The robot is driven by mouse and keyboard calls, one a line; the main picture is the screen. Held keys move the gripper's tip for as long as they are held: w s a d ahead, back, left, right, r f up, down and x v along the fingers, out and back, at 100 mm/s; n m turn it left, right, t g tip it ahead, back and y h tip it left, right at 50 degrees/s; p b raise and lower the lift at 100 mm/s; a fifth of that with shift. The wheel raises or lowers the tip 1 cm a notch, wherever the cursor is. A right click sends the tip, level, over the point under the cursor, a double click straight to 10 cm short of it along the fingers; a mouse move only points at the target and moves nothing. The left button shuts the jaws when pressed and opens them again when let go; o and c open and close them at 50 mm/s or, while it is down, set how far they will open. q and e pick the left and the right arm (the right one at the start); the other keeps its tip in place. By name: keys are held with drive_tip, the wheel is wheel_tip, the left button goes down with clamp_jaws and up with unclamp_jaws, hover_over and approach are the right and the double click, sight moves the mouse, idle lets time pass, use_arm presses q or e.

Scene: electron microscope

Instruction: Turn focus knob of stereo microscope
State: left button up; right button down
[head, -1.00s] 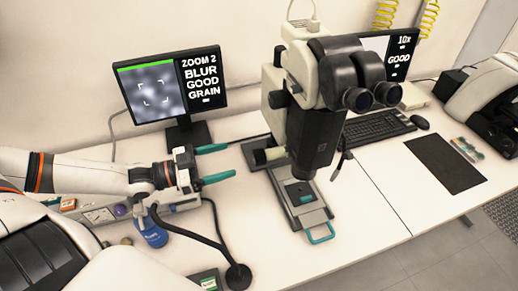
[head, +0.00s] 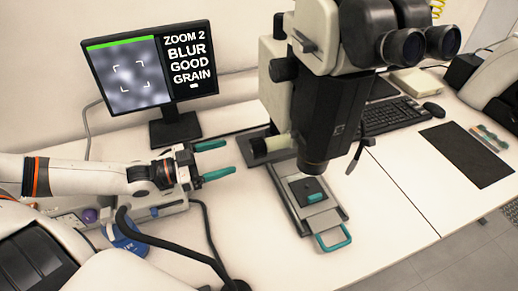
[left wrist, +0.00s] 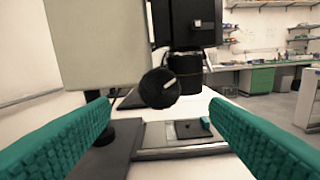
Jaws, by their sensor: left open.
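The stereo microscope (head: 318,115) stands on the white table, with a cream column, black body and twin eyepieces. Its lower side knob (head: 259,146), black-ended on a pale shaft, sticks out left towards my left gripper (head: 231,157). The left gripper is open, its teal fingers pointing at the knob with a gap between. In the left wrist view the black knob (left wrist: 158,88) with a white line shows between the two fingers (left wrist: 160,102), beyond their tips. A higher black knob (head: 283,69) sits on the column. My right gripper is not in view.
A stage with a teal handle (head: 333,238) lies under the lens. A black cable (head: 170,243) loops below my left arm. A keyboard (head: 392,115) stands right.

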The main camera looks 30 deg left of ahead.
sight(251, 150)
use_arm(q)
drive_tip(key=b+x, duration=0.1)
drive_tip(key=x, duration=0.9)
drive_tip(key=shift+w+d, duration=0.15)
drive_tip(key=shift+w, duration=0.1)
drive_tip(key=shift+c, duration=0.3)
drive_tip(key=c, duration=0.9)
